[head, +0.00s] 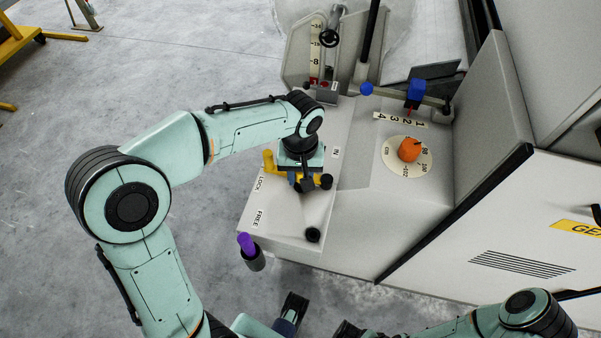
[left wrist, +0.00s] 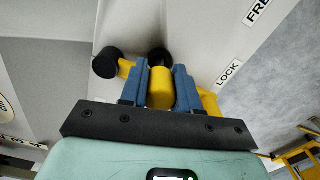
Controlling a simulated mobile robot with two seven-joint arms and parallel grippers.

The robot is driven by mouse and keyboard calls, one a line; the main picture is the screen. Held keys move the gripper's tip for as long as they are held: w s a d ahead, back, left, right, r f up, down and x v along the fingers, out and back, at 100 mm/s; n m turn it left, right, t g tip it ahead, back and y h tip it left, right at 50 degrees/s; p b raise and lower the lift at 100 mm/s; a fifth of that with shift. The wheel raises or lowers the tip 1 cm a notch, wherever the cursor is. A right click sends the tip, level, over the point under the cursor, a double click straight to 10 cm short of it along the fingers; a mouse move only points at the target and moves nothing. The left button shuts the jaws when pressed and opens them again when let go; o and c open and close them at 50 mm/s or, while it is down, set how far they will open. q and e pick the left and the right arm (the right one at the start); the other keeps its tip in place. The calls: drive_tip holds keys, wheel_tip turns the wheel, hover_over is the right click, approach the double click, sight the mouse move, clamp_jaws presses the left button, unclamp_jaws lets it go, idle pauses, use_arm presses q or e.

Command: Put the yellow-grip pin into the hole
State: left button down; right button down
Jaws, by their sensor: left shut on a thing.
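My left gripper (head: 301,184) is over the pale machine bed, pointing down. In the left wrist view its blue fingers (left wrist: 160,90) are shut on the yellow-grip pin (left wrist: 160,88), which has a dark round end beyond them. A yellow arm with a black knob (left wrist: 106,63) shows left of the fingers, and more yellow (left wrist: 210,104) to their right. In the head view yellow (head: 268,160) sticks out left of the gripper; I cannot tell how these parts join.
LOCK and FREE labels (head: 258,218) lie along the bed's left edge. An orange knob (head: 409,149) on a dial and a tall side panel stand right.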

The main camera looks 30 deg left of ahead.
use_arm(q)
drive_tip(key=c, duration=0.7)
unclamp_jaws()
drive_tip(key=shift+c, duration=0.2)
wheel_tip(320, 180, up, 13)
drive_tip(key=p, duration=0.2)
drive_tip(key=shift+r+p, duration=0.2)
drive_tip(key=shift+p, duration=0.1)
